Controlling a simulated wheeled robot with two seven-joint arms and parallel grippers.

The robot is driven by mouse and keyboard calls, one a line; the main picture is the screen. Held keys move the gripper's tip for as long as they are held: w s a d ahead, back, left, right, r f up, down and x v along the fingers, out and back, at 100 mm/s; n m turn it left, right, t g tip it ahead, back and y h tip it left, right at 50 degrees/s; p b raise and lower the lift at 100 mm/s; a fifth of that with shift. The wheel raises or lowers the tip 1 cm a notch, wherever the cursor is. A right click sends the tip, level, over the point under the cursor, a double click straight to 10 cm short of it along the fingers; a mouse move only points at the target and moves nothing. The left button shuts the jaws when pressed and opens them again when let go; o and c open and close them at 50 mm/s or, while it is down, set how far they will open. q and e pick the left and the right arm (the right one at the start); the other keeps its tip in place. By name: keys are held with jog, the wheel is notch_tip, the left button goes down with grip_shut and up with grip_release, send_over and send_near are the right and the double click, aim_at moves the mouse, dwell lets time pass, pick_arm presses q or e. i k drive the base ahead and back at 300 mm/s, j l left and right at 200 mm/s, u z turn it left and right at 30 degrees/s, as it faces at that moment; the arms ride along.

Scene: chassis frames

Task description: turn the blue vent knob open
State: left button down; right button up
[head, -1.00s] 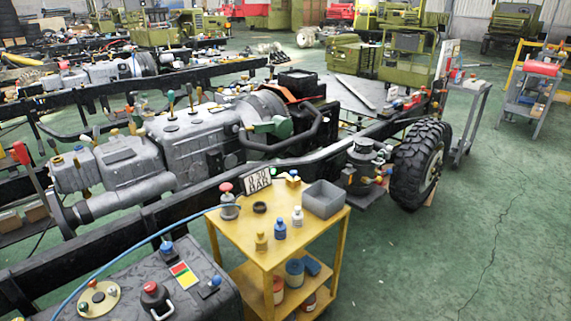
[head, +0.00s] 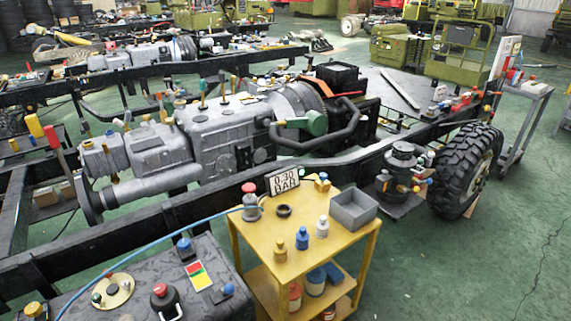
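Two blue knobs show on the dark tank (head: 130,265) at the lower left. One blue knob (head: 184,246) stands upright on a grey stem near the tank's back edge. The other blue knob (head: 228,290) sits low at the tank's right side, beside a red, yellow and green card (head: 198,276). I cannot tell from the picture which is the vent knob, or how far either is turned. Neither of my grippers is in view.
A blue hose (head: 135,248) arcs over the tank towards a red-capped fitting (head: 250,200). A red-topped knob (head: 160,292) and a round brass plate (head: 113,291) are on the tank. A yellow cart (head: 300,262) with bottles stands right of it. Green floor (head: 450,270) is clear at right.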

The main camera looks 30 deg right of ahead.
aim_at(323, 177)
jog(key=i+l+u, duration=0.15)
jog(key=l, duration=0.5)
jog(key=i+l+u, duration=0.2)
jog(key=l, duration=0.5)
jog(key=l+u, duration=0.15)
jog(key=l, duration=0.5)
jog(key=i+l+u, duration=0.2)
jog(key=l, duration=0.55)
jog(key=k, duration=0.1)
